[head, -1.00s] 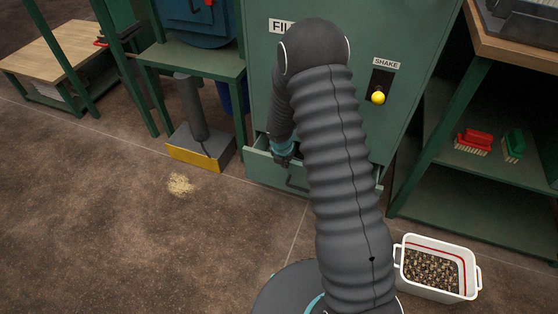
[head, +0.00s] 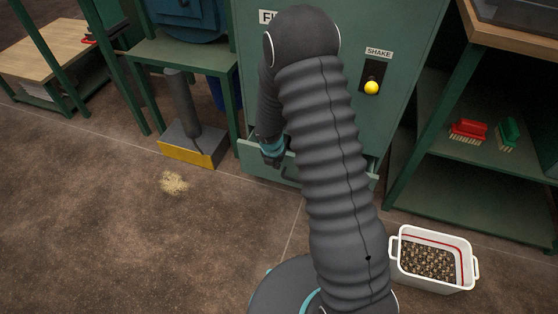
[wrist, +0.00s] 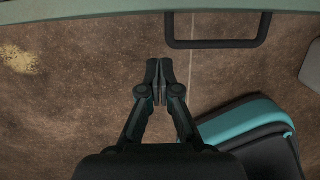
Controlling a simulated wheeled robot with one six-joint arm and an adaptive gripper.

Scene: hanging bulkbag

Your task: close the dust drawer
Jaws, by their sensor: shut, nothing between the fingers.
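The dust drawer (head: 249,157) is at the foot of the green filter cabinet and stands partly out, mostly hidden behind my arm in the head view. In the wrist view its front (wrist: 90,16) crosses the top, with a black bar handle (wrist: 218,43) at upper right. My gripper (head: 272,161) is just in front of the drawer's left part in the head view. In the wrist view my gripper (wrist: 160,64) is shut and empty, its tips below the drawer front and left of the handle. I cannot tell whether it touches the drawer.
A spill of pale dust (head: 173,183) lies on the floor at left. A grey post with a yellow-fronted base (head: 190,153) stands left of the cabinet. A white tub (head: 434,281) of brown pieces stands at right, beside a green shelf unit (head: 470,185). The floor at left is open.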

